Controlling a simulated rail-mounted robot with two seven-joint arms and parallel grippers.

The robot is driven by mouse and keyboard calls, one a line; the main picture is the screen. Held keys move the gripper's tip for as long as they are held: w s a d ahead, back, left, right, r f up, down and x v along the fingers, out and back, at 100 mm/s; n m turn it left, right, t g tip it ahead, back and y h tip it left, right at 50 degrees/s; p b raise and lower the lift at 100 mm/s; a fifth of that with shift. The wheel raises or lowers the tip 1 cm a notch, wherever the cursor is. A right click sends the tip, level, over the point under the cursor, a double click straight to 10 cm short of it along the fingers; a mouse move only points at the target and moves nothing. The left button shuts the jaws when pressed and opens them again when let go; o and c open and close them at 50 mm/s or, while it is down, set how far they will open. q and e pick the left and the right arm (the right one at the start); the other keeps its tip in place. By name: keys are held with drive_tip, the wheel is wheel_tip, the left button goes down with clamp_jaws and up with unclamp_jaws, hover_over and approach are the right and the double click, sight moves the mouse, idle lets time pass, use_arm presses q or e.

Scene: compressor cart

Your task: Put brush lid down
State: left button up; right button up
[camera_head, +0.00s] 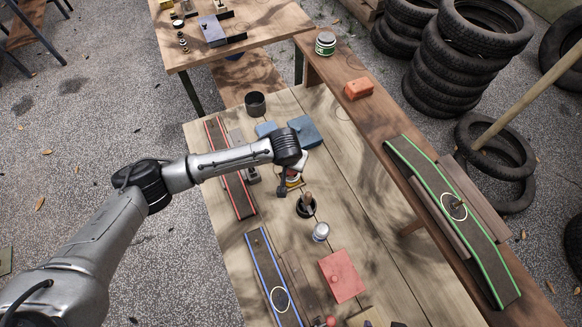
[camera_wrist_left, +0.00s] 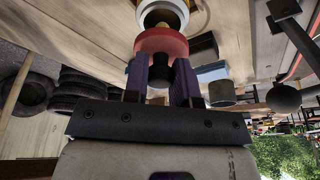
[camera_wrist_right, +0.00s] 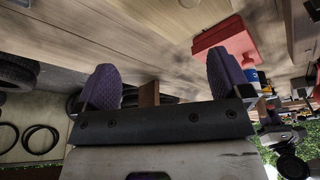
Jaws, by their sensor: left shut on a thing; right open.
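My left gripper (camera_wrist_left: 172,82) is shut on the dark knob of a red round lid (camera_wrist_left: 150,42), seen close up in the left wrist view. A white and yellow container (camera_wrist_left: 163,14) shows just beyond the lid; I cannot tell whether they touch. My right gripper (camera_wrist_right: 164,80) is open and empty in the right wrist view.
A silver round tin (camera_head: 321,232) and a red box (camera_head: 341,276) are nearer on the wooden table. Belt-like strips with red (camera_head: 232,170) and blue (camera_head: 270,275) edges lie to the left. Blue blocks (camera_head: 304,130) and a dark cup (camera_head: 255,103) stand behind.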

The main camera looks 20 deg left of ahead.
use_arm(q)
wheel_tip(320, 180, down, 4)
drive_tip(key=shift+r+b, duration=0.2)
drive_tip(key=shift+b, duration=0.1)
use_arm(e)
drive_tip(key=shift+f, duration=0.4)
use_arm(q)
drive_tip(key=o, duration=0.8)
use_arm(e)
drive_tip(key=shift+a, duration=0.1)
use_arm(q)
drive_tip(key=shift+o, duration=0.2)
use_arm(e)
wheel_tip(320, 180, up, 2)
drive_tip(key=shift+r+p, duration=0.1)
drive_tip(key=shift+p, duration=1)
use_arm(q)
drive_tip(key=v, duration=1.2)
use_arm(e)
drive_tip(key=shift+r, duration=0.1)
use_arm(q)
drive_tip(key=shift+r, duration=0.1)
